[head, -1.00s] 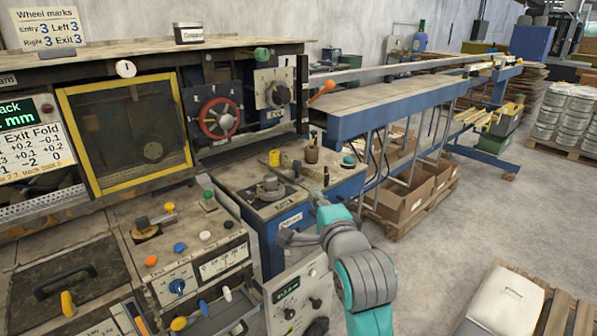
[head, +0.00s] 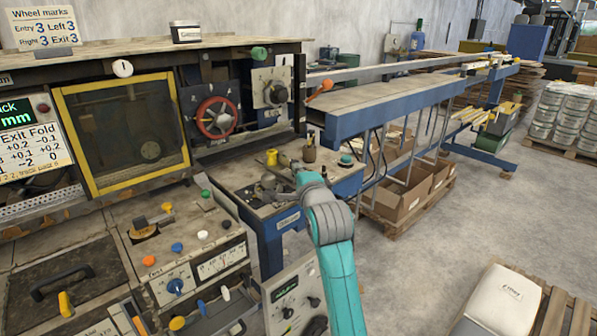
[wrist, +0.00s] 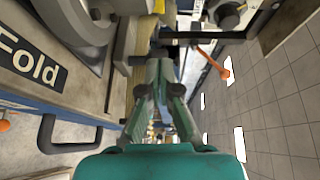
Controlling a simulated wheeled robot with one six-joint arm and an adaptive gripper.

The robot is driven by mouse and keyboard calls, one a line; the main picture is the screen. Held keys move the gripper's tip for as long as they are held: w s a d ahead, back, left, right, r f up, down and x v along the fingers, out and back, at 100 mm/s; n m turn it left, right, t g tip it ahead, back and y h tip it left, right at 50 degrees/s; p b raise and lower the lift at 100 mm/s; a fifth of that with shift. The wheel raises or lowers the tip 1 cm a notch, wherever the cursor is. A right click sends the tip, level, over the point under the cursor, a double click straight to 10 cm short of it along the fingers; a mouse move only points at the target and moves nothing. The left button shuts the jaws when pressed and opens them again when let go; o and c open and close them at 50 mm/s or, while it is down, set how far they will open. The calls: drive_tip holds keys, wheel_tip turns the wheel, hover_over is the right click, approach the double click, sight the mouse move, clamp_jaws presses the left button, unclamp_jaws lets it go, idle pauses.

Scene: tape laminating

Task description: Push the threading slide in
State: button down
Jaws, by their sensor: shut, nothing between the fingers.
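My gripper (head: 286,161) is shut and empty above the small bench (head: 345,185) labelled Fold, to the right of the control cabinet. In the wrist view its two fingers (wrist: 158,72) come together over the bench, beside a tan strip (wrist: 143,88) and a round metal part (wrist: 105,12). I cannot tell for certain which part is the threading slide; my arm and gripper cover some of the bench's fittings. A round metal fitting (head: 268,187) sits on the bench left of my gripper.
A yellow pot (head: 272,157), a brown pot (head: 309,151) and a green button (head: 346,160) stand near my gripper. An orange-knobbed lever (head: 322,87) and a red handwheel (head: 216,117) are behind. A black handle (wrist: 70,140) shows in the wrist view.

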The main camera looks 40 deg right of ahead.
drive_tip(key=shift+w, duration=0.1)
drive_tip(key=w, duration=0.4)
drive_tip(key=shift+w+a, duration=0.1)
drive_tip(key=shift+w, duration=0.2)
drive_tip(key=shift+w+r, duration=0.1)
